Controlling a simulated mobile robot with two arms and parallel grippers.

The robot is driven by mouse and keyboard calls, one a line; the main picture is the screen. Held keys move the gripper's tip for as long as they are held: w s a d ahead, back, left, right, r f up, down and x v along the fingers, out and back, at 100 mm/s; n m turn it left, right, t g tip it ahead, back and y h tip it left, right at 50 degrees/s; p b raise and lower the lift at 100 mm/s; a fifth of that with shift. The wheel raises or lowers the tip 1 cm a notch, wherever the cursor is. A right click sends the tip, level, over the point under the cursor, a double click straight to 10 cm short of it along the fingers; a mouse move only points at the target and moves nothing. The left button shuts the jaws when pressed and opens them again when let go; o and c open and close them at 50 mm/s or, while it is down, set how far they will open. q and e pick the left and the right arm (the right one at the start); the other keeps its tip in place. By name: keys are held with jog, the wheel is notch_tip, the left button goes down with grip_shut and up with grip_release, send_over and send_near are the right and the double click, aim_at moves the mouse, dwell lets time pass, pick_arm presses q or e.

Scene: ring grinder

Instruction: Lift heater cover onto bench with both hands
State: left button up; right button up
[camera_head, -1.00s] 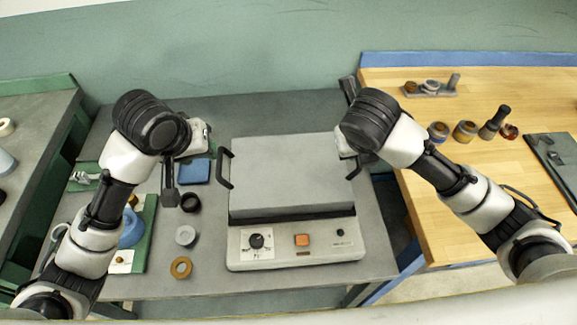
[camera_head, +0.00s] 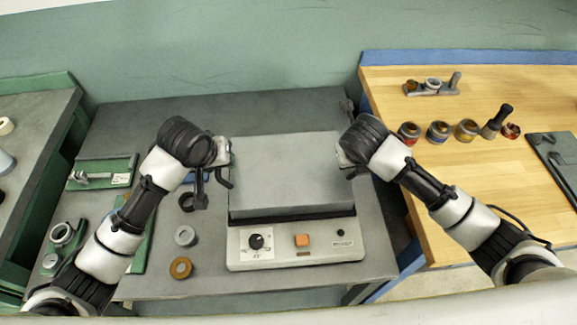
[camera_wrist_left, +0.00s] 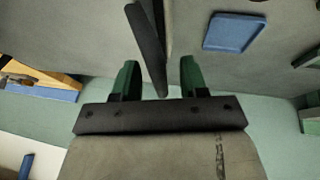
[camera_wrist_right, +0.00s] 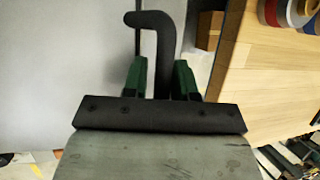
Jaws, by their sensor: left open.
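The heater cover (camera_head: 285,165) is a large light-grey box sitting on the cream heater base (camera_head: 290,245), with a black bar handle on each side. My left gripper (camera_head: 222,152) is at the left handle (camera_head: 225,180). In the left wrist view, its open green fingers (camera_wrist_left: 160,80) stand either side of the black bar (camera_wrist_left: 147,45), with gaps. My right gripper (camera_head: 345,158) is at the right handle (camera_head: 352,174). In the right wrist view, its fingers (camera_wrist_right: 160,80) are closer together and the hooked black handle (camera_wrist_right: 160,40) fills the space between them.
The grey bench (camera_head: 140,110) has free room behind and left of the heater. A green fixture (camera_head: 105,172), a grey ring (camera_head: 186,235) and a tan ring (camera_head: 180,268) lie to the left. The wooden table (camera_head: 480,200) on the right holds several ring pots.

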pick_arm(q)
jog(key=c, duration=0.5)
pick_arm(e)
jog(key=c, duration=0.5)
pick_arm(q)
grip_shut()
jog(key=shift+r, duration=0.1)
pick_arm(e)
jog(key=shift+r, duration=0.1)
